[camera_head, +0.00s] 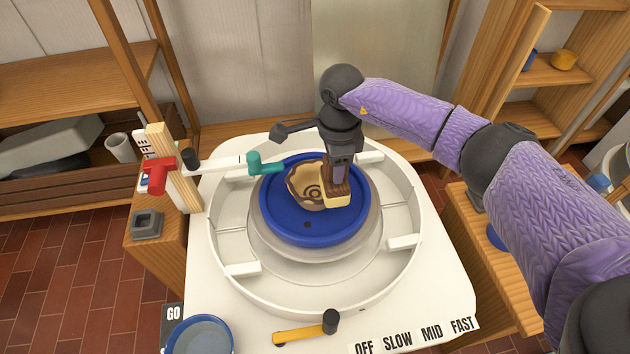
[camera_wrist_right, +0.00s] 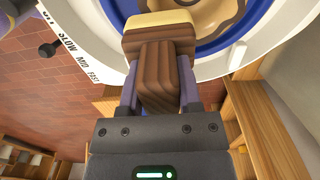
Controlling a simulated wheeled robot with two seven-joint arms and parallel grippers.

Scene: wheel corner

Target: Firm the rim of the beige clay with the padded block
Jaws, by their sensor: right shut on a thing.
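The beige clay (camera_head: 304,186) is a low round piece with a spiral inside and an uneven, wavy rim. It sits on the blue wheel disc (camera_head: 283,226). My right gripper (camera_head: 338,178) points down at the clay's right side, shut on the brown wooden padded block (camera_wrist_right: 158,72). The block's pale yellow pad (camera_head: 337,201) is at the right part of the rim; I cannot tell whether it touches. In the right wrist view the clay (camera_wrist_right: 215,14) shows just beyond the pad. My left gripper is not in view.
A white splash pan (camera_head: 412,215) surrounds the disc. A green-tipped arm (camera_head: 262,163) reaches in from a wooden post at the left. A yellow speed lever (camera_head: 300,335), its OFF to FAST labels (camera_head: 415,336) and a blue bowl (camera_head: 200,336) are at the front.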

